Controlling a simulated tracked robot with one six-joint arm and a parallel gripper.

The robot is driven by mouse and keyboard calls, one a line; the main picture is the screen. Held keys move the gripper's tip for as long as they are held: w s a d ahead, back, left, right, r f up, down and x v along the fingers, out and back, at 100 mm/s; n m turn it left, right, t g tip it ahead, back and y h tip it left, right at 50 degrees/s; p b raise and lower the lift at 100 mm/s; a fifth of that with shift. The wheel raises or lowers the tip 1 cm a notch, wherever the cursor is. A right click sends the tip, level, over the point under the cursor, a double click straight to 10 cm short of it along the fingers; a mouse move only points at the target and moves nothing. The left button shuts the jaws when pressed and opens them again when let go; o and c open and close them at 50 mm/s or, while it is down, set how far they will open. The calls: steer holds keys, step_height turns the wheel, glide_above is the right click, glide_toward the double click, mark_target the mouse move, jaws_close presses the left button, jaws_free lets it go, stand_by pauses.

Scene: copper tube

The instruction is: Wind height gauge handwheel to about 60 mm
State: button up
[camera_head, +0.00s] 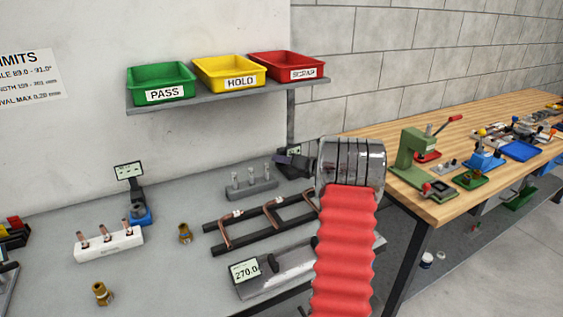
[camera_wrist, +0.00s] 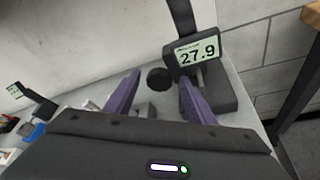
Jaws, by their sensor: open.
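The height gauge (camera_wrist: 213,92) shows in the wrist view, with a dark base, an upright column and a display (camera_wrist: 197,51) reading 27.9. A round black knob, which looks like the handwheel (camera_wrist: 158,79), sits left of the display. My gripper (camera_wrist: 160,76) is open, with one purple finger on each side of the knob; I cannot tell whether either touches it. In the head view my gripper (camera_head: 284,160) is at the back of the grey bench, and my arm hides most of the gauge. Only a bit of its display (camera_head: 295,150) shows there.
A rack with copper tubes (camera_head: 262,220) and a block with upright pins (camera_head: 251,188) stand near my arm. A device reading 270.0 (camera_head: 245,269) lies in front. A shelf (camera_head: 228,93) with green, yellow and red bins hangs above. A wooden bench (camera_head: 440,205) stands right.

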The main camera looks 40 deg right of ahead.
steer(key=shift+x, duration=1.45)
steer(key=c, duration=1)
steer(key=shift+d+m, duration=0.1)
steer(key=shift+m, duration=0.2)
steer(key=shift+f+m+t+y, duration=0.15)
steer(key=shift+m+t+y, duration=0.3)
steer(key=shift+m, duration=0.45)
steer(key=shift+s+d+m+t+y, duration=0.1)
steer(key=shift+m+t+y, duration=0.55)
steer(key=shift+m, duration=1.15)
